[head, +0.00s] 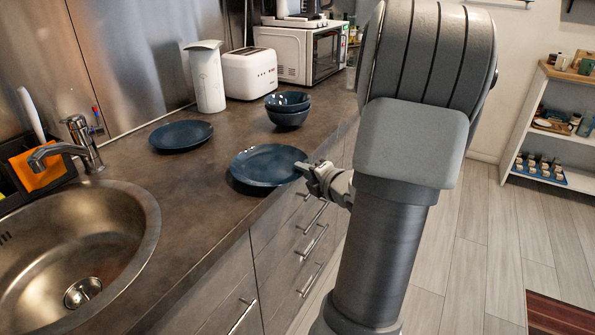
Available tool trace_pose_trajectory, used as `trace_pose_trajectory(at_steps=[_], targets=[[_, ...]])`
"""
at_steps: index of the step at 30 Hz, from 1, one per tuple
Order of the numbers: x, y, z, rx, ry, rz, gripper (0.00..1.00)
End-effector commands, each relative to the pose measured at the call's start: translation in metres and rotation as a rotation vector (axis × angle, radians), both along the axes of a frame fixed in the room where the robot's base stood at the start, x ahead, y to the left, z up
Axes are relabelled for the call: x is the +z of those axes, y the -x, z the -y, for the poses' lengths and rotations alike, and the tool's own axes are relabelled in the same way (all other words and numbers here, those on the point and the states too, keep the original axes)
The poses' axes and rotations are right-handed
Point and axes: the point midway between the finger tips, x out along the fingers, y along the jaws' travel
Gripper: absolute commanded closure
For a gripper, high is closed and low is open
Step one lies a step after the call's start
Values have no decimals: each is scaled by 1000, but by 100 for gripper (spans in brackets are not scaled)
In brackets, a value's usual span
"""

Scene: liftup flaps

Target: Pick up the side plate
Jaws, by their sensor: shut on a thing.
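A dark blue plate (264,165) is at the front edge of the countertop, and my gripper (303,171) is shut on its right rim. The plate looks slightly raised or tilted, but I cannot tell if it is clear of the counter. A second dark blue plate (181,135) lies flat on the counter further back and left. I cannot tell from the picture which of the two is the side plate. My arm hides part of the view to the right of the gripper.
Stacked blue bowls (288,112) stand behind the held plate. A white jug (206,77), a toaster (250,73) and a microwave (308,52) line the back. A steel sink (75,250) with a faucet (75,146) is at left. Drawers with handles (311,242) lie below the edge.

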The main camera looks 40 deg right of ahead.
Motion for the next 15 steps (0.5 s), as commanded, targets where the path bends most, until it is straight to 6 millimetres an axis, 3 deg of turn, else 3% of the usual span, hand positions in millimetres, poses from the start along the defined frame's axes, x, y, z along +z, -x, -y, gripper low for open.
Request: trace_pose_trajectory(at_steps=[6,15], targets=[[43,1,3,0,6,6,100],[78,43,55,-3,4,4,100]])
